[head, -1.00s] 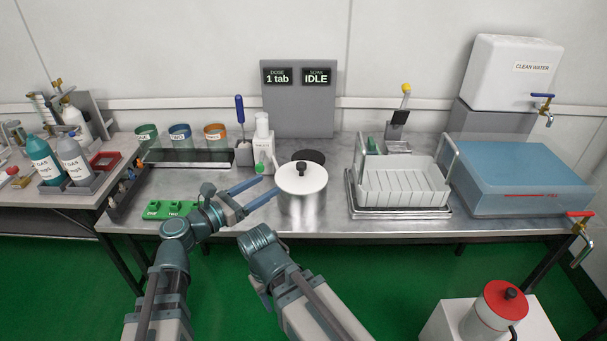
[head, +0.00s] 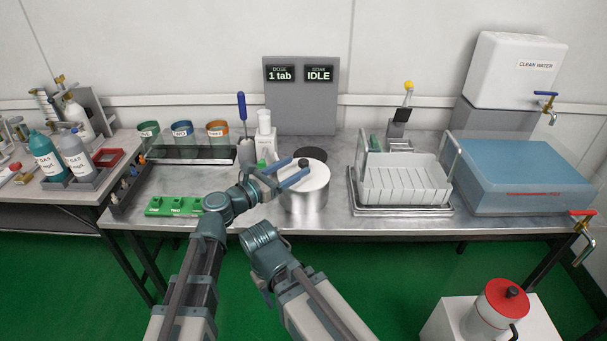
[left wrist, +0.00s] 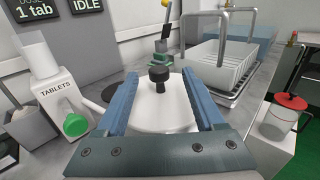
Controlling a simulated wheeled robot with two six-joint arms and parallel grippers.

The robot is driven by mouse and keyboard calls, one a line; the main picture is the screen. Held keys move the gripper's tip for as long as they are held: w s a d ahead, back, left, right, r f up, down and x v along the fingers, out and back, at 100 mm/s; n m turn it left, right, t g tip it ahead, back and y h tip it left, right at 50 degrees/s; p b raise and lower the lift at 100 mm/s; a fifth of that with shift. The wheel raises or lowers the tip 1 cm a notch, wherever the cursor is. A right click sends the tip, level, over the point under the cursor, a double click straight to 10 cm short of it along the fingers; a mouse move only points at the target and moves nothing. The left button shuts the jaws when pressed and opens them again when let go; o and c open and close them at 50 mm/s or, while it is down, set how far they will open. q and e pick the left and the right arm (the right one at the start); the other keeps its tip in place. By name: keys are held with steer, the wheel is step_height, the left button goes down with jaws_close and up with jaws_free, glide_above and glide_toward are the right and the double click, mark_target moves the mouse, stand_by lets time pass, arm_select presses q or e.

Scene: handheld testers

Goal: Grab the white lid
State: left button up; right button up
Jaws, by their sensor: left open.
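The white lid (head: 317,182) with its black knob (head: 303,162) lies on the silver pot (head: 305,203) near the table's front edge. My left gripper (head: 300,167) is open over the lid, its blue fingers pointing towards the knob. In the left wrist view the white lid (left wrist: 160,118) shows between the two fingers, and the black knob (left wrist: 158,76) appears between their tips, apart from both. The fingers hide part of the lid's rim. My right arm is low in front of the table; its jaws cannot be made out.
A tablet dispenser (head: 265,142) stands behind left of the pot, and a dark round plate (head: 311,154) lies behind it. A white rack (head: 403,183) on a tray stands to the right. A green block (head: 173,206) lies at the left.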

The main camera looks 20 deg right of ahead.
mark_target(300, 163)
arm_select(q)
steer(key=x, duration=0.4)
steer(key=shift+w+d, duration=0.15)
steer(key=shift+w, duration=0.1)
jaws_close()
